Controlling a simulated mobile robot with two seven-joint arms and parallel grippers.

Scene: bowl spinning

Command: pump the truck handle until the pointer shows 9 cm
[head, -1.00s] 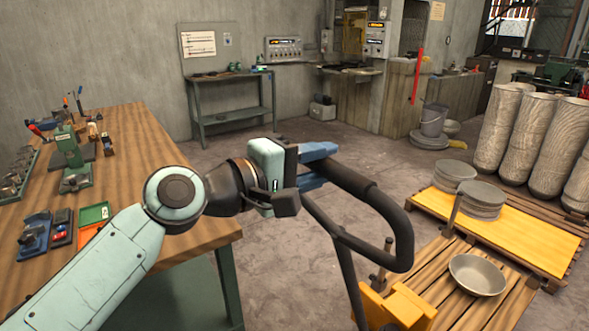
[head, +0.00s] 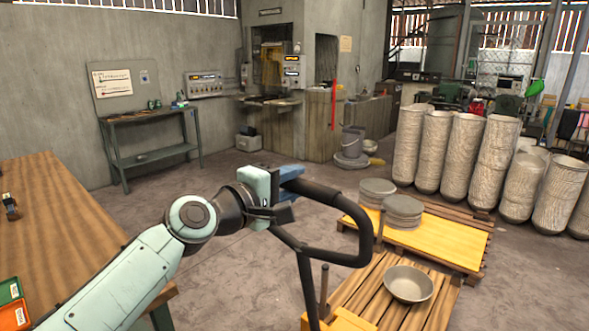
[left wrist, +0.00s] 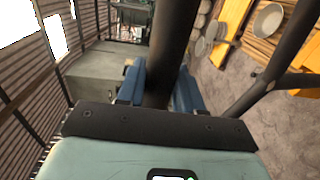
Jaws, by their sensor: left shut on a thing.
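The truck handle (head: 345,259) is a black tubular loop on a bar that runs down to the orange truck body (head: 345,321) at the bottom of the head view. My left gripper (head: 291,188) has blue fingers and is shut on the upper left part of the handle loop. In the left wrist view the dark handle tube (left wrist: 172,45) passes between the two blue fingers (left wrist: 158,88). The pointer and its scale cannot be made out in either view. My right gripper is not in view.
A wooden pallet (head: 440,315) with a grey bowl (head: 408,284) lies right of the handle. Behind it, a yellow-topped pallet (head: 440,240) bears stacked grey discs (head: 403,211). A wooden workbench (head: 60,235) stands at left. Tall bowl stacks (head: 490,150) stand at right. Floor behind the handle is clear.

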